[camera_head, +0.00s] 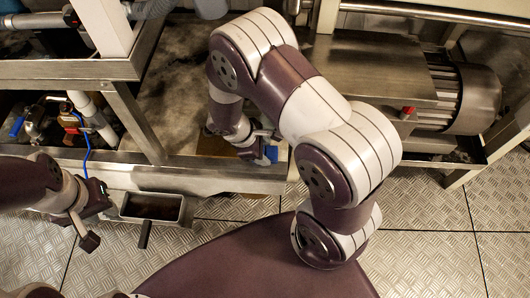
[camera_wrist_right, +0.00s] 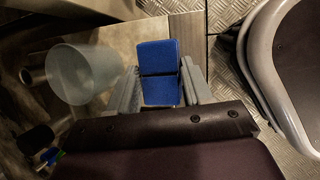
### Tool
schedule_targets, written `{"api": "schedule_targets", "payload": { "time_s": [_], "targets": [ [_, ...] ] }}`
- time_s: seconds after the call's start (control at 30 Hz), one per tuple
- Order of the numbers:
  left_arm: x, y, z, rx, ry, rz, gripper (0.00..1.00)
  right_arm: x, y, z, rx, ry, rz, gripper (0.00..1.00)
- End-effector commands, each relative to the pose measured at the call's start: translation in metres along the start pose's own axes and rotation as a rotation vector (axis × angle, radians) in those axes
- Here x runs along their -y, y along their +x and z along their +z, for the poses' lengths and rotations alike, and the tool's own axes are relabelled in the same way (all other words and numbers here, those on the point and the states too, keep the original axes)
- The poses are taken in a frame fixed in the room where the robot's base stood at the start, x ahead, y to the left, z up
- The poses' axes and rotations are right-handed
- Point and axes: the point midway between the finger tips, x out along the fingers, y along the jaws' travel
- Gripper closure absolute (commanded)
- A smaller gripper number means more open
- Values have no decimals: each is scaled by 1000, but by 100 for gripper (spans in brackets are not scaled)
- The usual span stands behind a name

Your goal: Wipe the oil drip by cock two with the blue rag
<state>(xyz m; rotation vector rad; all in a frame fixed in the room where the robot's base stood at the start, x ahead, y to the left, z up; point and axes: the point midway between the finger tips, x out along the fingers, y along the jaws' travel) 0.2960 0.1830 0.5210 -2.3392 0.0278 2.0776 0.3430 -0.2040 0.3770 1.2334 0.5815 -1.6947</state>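The blue rag (camera_wrist_right: 158,58) sits between the two fingers of my right gripper (camera_wrist_right: 160,92) in the right wrist view, touching both. In the head view the rag (camera_head: 271,154) shows as a small blue patch beside my right gripper (camera_head: 262,140), low over the front edge of the metal frame. My left gripper (camera_head: 98,226) is at the lower left, its fingers apart and empty. A valve with a blue handle (camera_head: 18,126) and a valve with an orange-red body (camera_head: 71,121) are at the left; I cannot tell which is cock two. I cannot make out the oil drip.
A small metal tray (camera_head: 181,209) with a dark inside hangs at the frame's front, right of my left gripper. A motor (camera_head: 470,98) stands at the right. A blue tube (camera_head: 86,150) runs down at the left. A translucent cylinder (camera_wrist_right: 83,74) is left of the rag.

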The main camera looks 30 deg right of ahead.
Motion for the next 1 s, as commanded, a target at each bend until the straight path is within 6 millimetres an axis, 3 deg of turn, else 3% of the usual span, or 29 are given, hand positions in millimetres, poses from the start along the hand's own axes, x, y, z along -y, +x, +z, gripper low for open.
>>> {"api": "schedule_targets", "payload": {
  "time_s": [0.33,0.47,0.73,1.0],
  "targets": [
    [0,-4,0,0,0,0,67,-1,-5,2,0,1,0,81],
    [0,-20,-2,0,0,0,67,-4,-25,10,-1,1,1,81],
    [0,-62,-7,0,0,0,67,-13,-86,36,0,1,1,81],
    [0,-62,-7,0,0,0,67,-14,-92,38,0,0,0,81]
  ]
}}
